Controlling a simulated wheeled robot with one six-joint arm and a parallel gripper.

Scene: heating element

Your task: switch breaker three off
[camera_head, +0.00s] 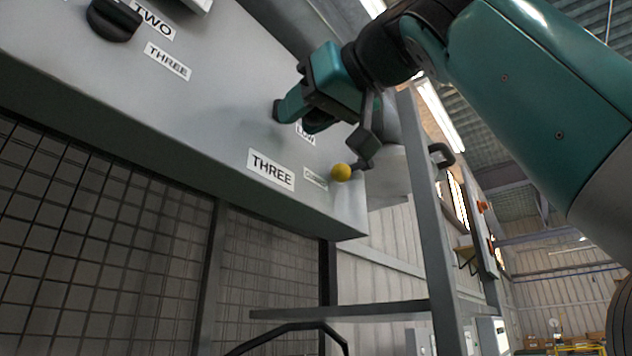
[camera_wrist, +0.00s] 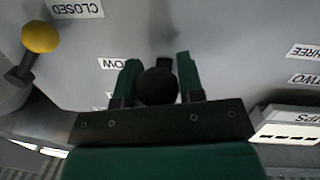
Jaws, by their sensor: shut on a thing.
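My gripper (camera_head: 296,115) is at the face of a grey panel (camera_head: 215,95). In the wrist view its green fingers (camera_wrist: 158,62) stand either side of a dark round knob (camera_wrist: 157,86) and are shut on it. The knob is mostly hidden in the head view. A large THREE label (camera_head: 270,169) is on the panel below the gripper. A yellow ball handle (camera_head: 341,172) is just right of that label, beside a small label reading CLOSED (camera_wrist: 76,8). The handle also shows at the upper left of the wrist view (camera_wrist: 40,37). The breaker's setting cannot be read.
Another black knob (camera_head: 113,19) is at upper left, near TWO (camera_head: 153,19) and smaller THREE (camera_head: 167,60) labels. A white meter (camera_wrist: 288,125) shows at right in the wrist view. A grey upright post (camera_head: 422,200) with a black handle (camera_head: 441,155) stands right of the panel.

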